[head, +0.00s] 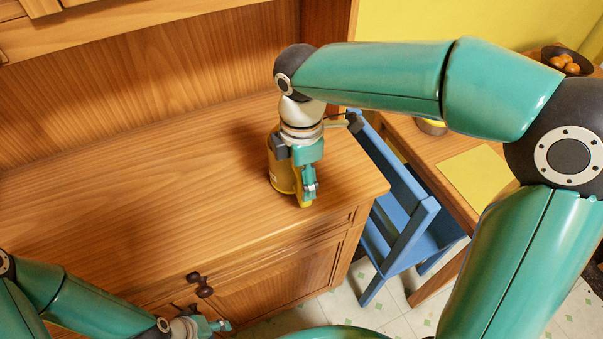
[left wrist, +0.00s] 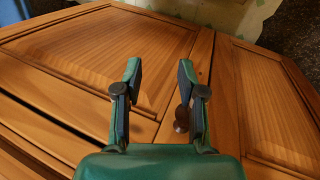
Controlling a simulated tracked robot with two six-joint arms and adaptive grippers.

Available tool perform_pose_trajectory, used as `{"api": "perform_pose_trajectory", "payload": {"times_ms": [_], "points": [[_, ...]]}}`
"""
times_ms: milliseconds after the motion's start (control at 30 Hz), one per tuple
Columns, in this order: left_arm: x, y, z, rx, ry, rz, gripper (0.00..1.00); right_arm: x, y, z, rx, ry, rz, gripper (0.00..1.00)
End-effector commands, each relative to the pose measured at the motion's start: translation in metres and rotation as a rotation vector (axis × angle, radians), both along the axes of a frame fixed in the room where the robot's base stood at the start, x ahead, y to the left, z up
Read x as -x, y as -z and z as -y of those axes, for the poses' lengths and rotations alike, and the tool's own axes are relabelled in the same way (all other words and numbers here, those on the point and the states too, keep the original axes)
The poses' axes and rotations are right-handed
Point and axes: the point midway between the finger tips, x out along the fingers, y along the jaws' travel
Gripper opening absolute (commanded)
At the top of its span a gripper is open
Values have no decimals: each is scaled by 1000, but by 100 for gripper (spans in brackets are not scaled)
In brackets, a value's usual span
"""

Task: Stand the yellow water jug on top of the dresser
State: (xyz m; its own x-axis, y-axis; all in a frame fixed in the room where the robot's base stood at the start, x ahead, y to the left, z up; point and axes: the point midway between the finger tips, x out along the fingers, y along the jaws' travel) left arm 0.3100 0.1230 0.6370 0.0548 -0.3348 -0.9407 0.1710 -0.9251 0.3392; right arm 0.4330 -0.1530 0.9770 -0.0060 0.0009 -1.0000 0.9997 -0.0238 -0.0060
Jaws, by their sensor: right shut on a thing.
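The yellow water jug (head: 281,174) is at the right end of the wooden dresser top (head: 130,190), close to the front edge. It looks upright, and its base is at or just above the wood; I cannot tell if it touches. My right gripper (head: 309,188) is shut on the jug, and the gripper and wrist hide its upper part. My left gripper (head: 222,326) is low in front of the dresser. In the left wrist view this gripper (left wrist: 158,85) is open and empty, facing the dresser's panelled doors (left wrist: 110,50).
Dark knobs (head: 204,291) stick out from the dresser front. A blue chair (head: 395,225) stands right of the dresser, beside a table with a yellow mat (head: 478,178) and a bowl of orange fruit (head: 566,61). The dresser top's left and middle are clear.

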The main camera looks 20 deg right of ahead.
Motion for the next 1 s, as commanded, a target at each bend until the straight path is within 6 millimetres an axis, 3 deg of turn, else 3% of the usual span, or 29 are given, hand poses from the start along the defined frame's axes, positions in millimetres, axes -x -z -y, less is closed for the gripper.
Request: {"api": "perform_pose_trajectory", "payload": {"times_ms": [900, 933, 1000], "points": [[0, 5, 0, 0, 0, 0, 40, 0, 7, 0, -1, 1, 2, 0], [0, 5, 0, 0, 0, 0, 40, 0, 7, 0, -1, 0, 2, 66], [0, 5, 0, 0, 0, 0, 40, 0, 7, 0, 0, 0, 2, 77]]}}
